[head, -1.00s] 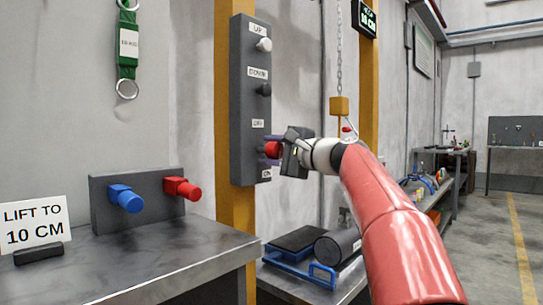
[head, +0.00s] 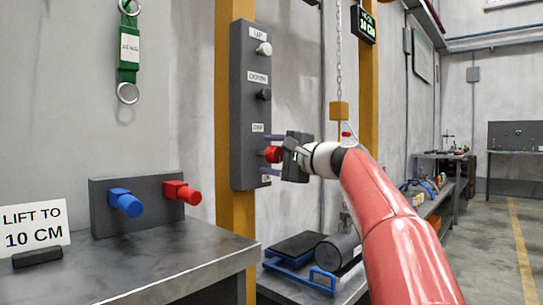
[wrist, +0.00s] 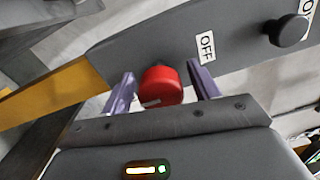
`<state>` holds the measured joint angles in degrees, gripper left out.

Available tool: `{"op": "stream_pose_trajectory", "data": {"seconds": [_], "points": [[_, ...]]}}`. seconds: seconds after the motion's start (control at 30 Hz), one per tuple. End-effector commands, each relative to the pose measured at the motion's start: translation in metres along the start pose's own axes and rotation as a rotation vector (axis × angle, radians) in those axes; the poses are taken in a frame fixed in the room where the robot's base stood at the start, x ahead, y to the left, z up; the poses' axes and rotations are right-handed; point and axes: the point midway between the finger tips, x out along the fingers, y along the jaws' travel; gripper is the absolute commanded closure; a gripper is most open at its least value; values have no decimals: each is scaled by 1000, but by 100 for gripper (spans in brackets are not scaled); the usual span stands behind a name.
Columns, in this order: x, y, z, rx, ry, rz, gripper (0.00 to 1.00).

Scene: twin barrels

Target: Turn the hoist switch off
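The hoist switch is a red knob (head: 273,155) low on a grey upright control panel (head: 250,100). An OFF label (head: 257,128) sits above it, and an ON label (head: 266,179), partly hidden, is below. My gripper (head: 267,155) is in front of the knob with its purple fingers open, one above and one below it. In the wrist view the red knob (wrist: 161,86) stands between the two fingers (wrist: 163,84), with a visible gap at each side. The OFF label (wrist: 206,47) is to its right there.
Black (head: 264,95) and white (head: 263,49) knobs are higher on the panel. A yellow post (head: 236,215) stands behind it. A bench (head: 150,265) at left holds a block with blue and red pegs. A chain with a yellow block (head: 339,110) hangs right of my gripper.

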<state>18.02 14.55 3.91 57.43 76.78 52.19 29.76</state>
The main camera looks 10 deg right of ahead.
Motion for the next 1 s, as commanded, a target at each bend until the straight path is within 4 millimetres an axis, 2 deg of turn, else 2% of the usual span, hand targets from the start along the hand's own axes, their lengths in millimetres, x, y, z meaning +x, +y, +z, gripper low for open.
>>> {"op": "stream_pose_trajectory", "data": {"seconds": [0.27,0.6,0.7,1.0], "points": [[-7,0,0,0,1,-1,39],[-61,1,-1,0,3,-1,39],[-72,0,0,0,2,0,39],[-78,0,0,1,0,0,39]]}}
